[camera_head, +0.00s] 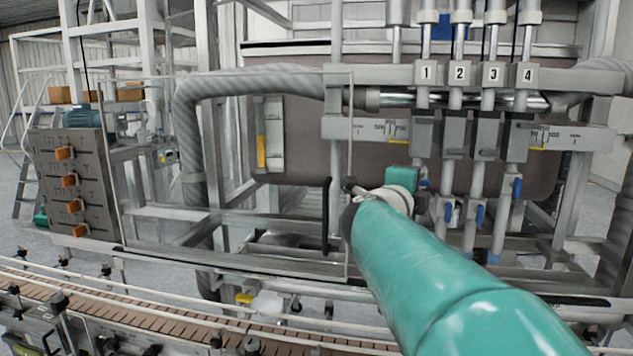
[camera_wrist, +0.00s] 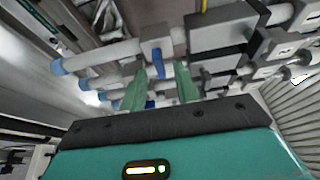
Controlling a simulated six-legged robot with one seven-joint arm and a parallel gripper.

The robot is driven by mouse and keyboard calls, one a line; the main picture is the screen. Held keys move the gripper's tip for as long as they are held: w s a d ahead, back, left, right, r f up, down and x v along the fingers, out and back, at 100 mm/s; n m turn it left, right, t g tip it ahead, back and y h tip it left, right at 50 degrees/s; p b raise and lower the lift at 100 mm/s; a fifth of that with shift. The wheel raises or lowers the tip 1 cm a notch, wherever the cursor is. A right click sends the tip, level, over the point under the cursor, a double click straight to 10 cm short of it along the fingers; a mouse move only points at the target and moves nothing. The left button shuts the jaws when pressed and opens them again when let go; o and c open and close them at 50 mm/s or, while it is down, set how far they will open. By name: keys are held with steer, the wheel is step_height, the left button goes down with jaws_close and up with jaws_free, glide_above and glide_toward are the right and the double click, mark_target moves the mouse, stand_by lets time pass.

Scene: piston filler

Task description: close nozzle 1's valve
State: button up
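The nozzle 1 plate (camera_head: 426,72) is the leftmost of the numbered plates in the head view. Below it, a small blue part (camera_head: 424,183), apparently nozzle 1's valve handle, shows beside my teal gripper (camera_head: 402,180); my arm hides most of that valve. In the wrist view, my gripper (camera_wrist: 161,88) has its two green fingers apart. A blue valve handle (camera_wrist: 152,103) lies between them, closer to the left finger, below a grey valve block (camera_wrist: 156,40) on a pipe. I cannot tell whether a finger touches it.
More blue handles hang on the neighbouring nozzles: nozzle 2 (camera_head: 447,212), nozzle 3 (camera_head: 480,215) and nozzle 4 (camera_head: 517,188). A clear guard panel with a black handle (camera_head: 327,215) stands left of my gripper. A conveyor (camera_head: 130,318) runs along the front.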

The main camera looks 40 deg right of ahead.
steer(key=v, duration=1.1)
steer(key=shift+a, duration=0.2)
steer(key=w+a+n+t+y, duration=0.6)
steer(key=w+a+n+t, duration=0.25)
steer(key=a+n, duration=0.2)
steer(key=w+a+f+n+t+y, duration=0.2)
steer(key=a+f+n+y, duration=0.65)
steer(key=a+n, duration=0.35)
steer(key=s+a+f+n+g+y, duration=0.1)
steer(key=s+a+f+n+g, duration=0.1)
steer(key=s+f+n+g, duration=0.3)
steer(key=s+a+f+n+g+y, duration=0.1)
steer(key=s+a+f+n+g, duration=0.2)
steer(key=s+f+n+g, duration=0.2)
steer(key=s+f, duration=0.3)
steer(key=f, duration=0.4)
steer(key=shift+s+f+g, duration=0.3)
steer(key=shift+g, duration=0.05)
